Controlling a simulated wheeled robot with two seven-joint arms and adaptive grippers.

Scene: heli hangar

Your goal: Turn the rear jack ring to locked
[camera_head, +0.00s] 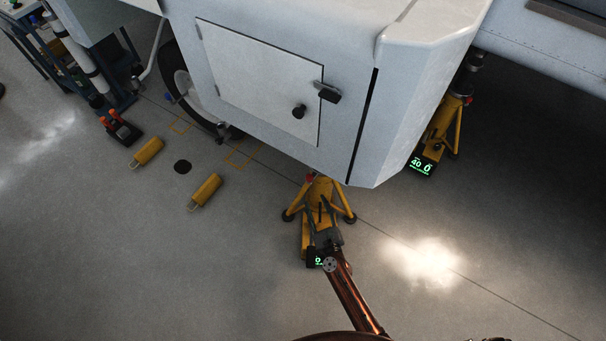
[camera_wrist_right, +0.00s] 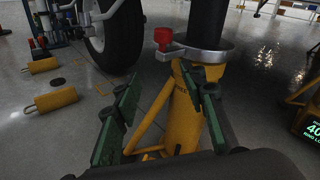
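A yellow tripod jack (camera_head: 323,187) stands under the corner of the white body. In the right wrist view its yellow column (camera_wrist_right: 185,122) rises to a grey metal ring (camera_wrist_right: 207,54) around a dark post. A red-tipped tab (camera_wrist_right: 163,38) sticks out from the ring to the left. My right gripper (camera_head: 326,240) is low at this jack's near side, largely blending with it. In the wrist view the green-padded fingers of the right gripper (camera_wrist_right: 158,82) are spread, with nothing held. The ring is beyond and above the fingertips, apart from them. My left gripper is not in view.
A second yellow jack (camera_head: 440,137) with a display reading about 40 stands at the right. The white body (camera_head: 270,90) overhangs the near jack. Yellow chocks (camera_head: 205,192) and a wheel (camera_head: 186,88) are at the left. The floor at lower left is clear.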

